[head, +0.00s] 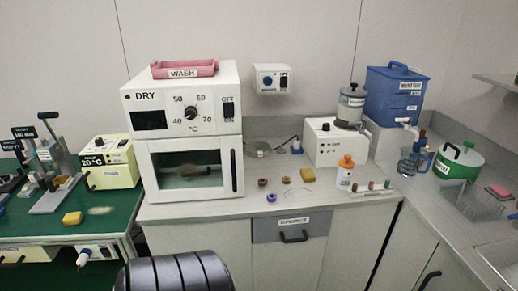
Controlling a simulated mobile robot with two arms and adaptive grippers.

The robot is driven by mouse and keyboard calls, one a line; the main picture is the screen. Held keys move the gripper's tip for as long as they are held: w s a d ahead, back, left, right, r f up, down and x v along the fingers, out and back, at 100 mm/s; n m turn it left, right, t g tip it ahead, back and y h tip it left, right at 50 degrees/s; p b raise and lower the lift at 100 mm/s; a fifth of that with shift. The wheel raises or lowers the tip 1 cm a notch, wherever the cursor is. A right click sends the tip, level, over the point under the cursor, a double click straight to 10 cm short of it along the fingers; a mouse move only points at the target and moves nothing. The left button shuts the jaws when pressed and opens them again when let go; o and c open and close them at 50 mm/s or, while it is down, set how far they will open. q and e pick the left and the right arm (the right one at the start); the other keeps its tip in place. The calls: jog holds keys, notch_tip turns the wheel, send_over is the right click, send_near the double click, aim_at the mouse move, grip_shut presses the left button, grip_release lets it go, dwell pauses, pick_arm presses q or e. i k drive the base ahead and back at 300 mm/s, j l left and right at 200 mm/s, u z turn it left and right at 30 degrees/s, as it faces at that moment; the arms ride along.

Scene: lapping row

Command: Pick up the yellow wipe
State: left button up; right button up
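Two small yellow pads show in the head view, and I cannot tell for certain which is the wipe. One yellow pad (308,175) lies on the grey counter, left of an orange-capped white bottle (345,172) and in front of a white box with a knob (322,142). The other yellow pad (72,218) lies near the front edge of the green-topped table at the left. Both lie flat and uncovered. Neither of my grippers is in view.
A white oven marked DRY (184,130) stands left on the grey counter (226,210). Small brown pieces and a blue ring (271,198) lie beside the counter's yellow pad. A glass jug (410,162) and green round container (458,160) stand right. The counter's front strip is mostly clear.

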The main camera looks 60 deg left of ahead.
aim_at(306, 175)
jog(key=u, duration=1.7)
